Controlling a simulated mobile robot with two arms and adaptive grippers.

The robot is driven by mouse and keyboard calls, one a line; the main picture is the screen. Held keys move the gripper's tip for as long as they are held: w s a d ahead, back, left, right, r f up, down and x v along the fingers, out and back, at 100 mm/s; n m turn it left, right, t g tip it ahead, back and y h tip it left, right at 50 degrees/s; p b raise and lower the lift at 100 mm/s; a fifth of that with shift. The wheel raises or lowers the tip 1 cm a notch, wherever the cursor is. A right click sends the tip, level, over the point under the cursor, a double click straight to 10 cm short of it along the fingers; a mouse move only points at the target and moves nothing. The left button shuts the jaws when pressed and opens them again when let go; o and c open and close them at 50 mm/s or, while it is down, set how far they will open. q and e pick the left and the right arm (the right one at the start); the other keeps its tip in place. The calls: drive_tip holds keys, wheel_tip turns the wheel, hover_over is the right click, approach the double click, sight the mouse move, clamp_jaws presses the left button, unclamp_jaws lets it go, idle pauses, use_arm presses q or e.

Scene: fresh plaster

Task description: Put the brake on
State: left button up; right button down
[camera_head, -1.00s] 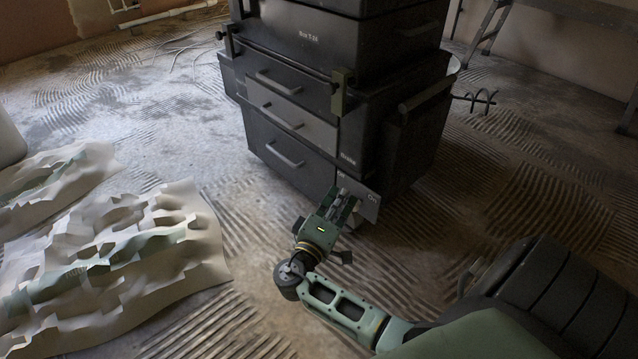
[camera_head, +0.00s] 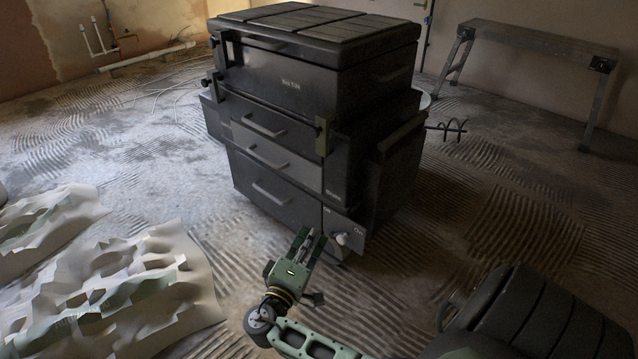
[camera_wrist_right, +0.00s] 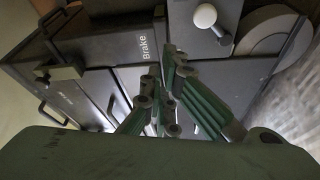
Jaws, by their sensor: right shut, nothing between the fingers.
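The brake panel (camera_head: 358,222) is a dark plate at the lower front corner of the black tool chest (camera_head: 250,140). My left gripper is not in view.
Crumpled pale sheets (camera_head: 110,290) lie on the floor at left. A trestle bench (camera_head: 540,40) stands at the back right. A dark spiral tool (camera_head: 448,128) sticks out behind the chest. A grey caster wheel (camera_wrist_right: 262,28) sits by the panel.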

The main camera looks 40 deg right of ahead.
drive_tip(key=shift+w+f+p+v, duration=0.1)
drive_tip(key=shift+f+v, duration=0.05)
drive_tip(key=shift+v, duration=0.5)
drive_tip(key=shift+w+f+p+v, duration=0.1)
drive_tip(key=shift+v, duration=0.6)
drive_tip(key=shift+w+f+p+v, duration=0.1)
drive_tip(key=shift+f+v, duration=0.05)
drive_tip(key=shift+v, duration=0.5)
